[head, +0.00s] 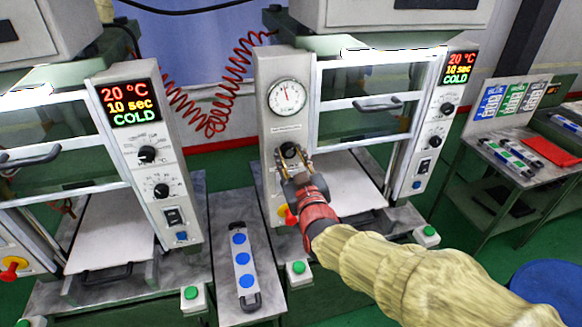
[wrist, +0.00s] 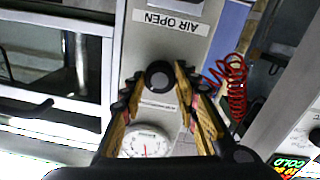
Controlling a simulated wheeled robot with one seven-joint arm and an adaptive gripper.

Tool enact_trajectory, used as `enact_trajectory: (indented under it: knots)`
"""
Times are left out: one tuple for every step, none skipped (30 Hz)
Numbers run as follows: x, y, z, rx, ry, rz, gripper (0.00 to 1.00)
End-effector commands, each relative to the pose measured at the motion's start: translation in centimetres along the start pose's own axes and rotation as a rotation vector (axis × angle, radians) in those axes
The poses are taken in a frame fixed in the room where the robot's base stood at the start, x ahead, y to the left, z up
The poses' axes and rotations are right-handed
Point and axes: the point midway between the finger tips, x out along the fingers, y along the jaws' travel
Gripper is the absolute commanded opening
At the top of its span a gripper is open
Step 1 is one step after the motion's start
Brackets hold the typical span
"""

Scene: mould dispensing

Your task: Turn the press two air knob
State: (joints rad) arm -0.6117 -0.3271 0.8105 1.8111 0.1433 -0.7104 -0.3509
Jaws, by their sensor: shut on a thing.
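The press two air knob (head: 289,149) is a round black knob on the grey front panel of the middle press, below a white pressure gauge (head: 287,97). In the wrist view the knob (wrist: 158,74) sits between the two fingers, below an upside-down "AIR OPEN" label (wrist: 171,22). My gripper (head: 295,160) reaches it from the front right and is shut on the knob. The gripper (wrist: 155,82) also shows in the wrist view with one finger on each side of the knob. The knob's pointer mark is too small to read.
Press two's display (head: 459,67) reads 20 °C, 10 sec, COLD. A mould with blue caps (head: 240,255) lies on the stand between the presses. A red coiled hose (head: 213,115) hangs behind.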

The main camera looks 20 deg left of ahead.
Motion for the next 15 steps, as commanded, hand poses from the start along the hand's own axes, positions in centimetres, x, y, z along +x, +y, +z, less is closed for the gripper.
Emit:
enact_trajectory:
  knots:
    - [-0.01,-0.12,0.47,0.041,0.000,-0.001,0.05]
    - [0.00,-0.12,0.44,0.069,0.000,-0.002,0.05]
    - [0.00,-0.12,0.45,0.105,-0.002,-0.003,0.05]
    - [0.01,-0.12,0.45,0.132,-0.002,-0.003,0.05]
    - [0.01,-0.12,0.47,0.159,-0.003,-0.004,0.05]
    - [0.01,-0.13,0.48,0.192,-0.005,-0.005,0.05]
    - [0.01,-0.12,0.45,0.217,-0.005,-0.006,0.05]
    - [0.01,-0.10,0.40,0.240,-0.005,-0.006,0.05]
    - [0.01,-0.10,0.38,0.270,-0.007,-0.007,0.05]
    - [0.01,-0.10,0.36,0.291,-0.007,-0.008,0.05]
    - [0.01,-0.09,0.34,0.312,-0.008,-0.008,0.05]
    - [0.01,-0.08,0.32,0.338,-0.008,-0.009,0.05]
    - [0.01,-0.08,0.32,0.355,-0.009,-0.009,0.05]
    - [0.01,-0.08,0.31,0.373,-0.010,-0.010,0.05]
    - [0.01,-0.07,0.27,0.393,-0.011,-0.010,0.05]
